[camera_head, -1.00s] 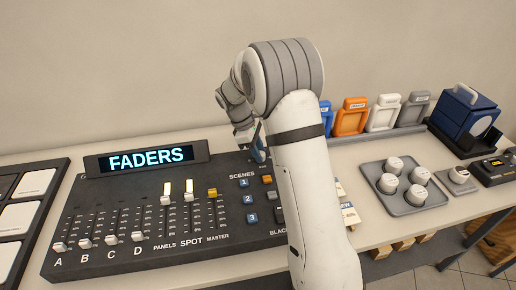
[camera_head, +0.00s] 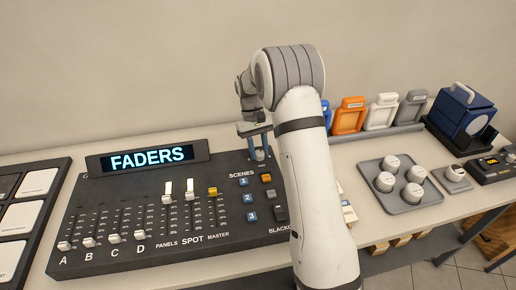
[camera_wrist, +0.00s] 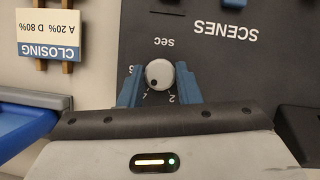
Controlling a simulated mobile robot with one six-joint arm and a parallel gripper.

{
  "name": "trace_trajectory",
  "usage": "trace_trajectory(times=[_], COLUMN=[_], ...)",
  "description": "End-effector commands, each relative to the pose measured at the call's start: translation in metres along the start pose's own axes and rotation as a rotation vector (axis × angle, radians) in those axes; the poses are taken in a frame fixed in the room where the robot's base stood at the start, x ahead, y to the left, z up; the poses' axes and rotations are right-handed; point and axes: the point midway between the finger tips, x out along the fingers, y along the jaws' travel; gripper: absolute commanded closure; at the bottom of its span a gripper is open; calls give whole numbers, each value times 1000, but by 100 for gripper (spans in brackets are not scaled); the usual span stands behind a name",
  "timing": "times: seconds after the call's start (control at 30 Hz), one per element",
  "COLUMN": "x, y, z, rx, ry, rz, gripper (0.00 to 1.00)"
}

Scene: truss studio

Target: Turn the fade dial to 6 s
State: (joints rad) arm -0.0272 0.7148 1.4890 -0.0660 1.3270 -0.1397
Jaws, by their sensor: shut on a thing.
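The fade dial (camera_wrist: 159,74) is a small pale round knob with a dark dot, under an upside-down "SEC" label in the wrist view.
The black console (camera_head: 120,255) has faders, a "FADERS" display (camera_head: 148,158) and blue scene buttons (camera_head: 248,198) near my gripper. A "CLOSING" card (camera_wrist: 48,48) stands beside the console. A grey tray (camera_head: 372,178) of white knobs lies to the right.

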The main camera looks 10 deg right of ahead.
Motion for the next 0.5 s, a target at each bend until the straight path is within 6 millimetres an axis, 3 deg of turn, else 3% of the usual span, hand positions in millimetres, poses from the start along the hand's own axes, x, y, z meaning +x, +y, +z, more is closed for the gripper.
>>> trace_trajectory(times=[0.5], x=[0], y=[4], z=[1], rx=[455], ry=[3], rz=[-189], gripper=[93])
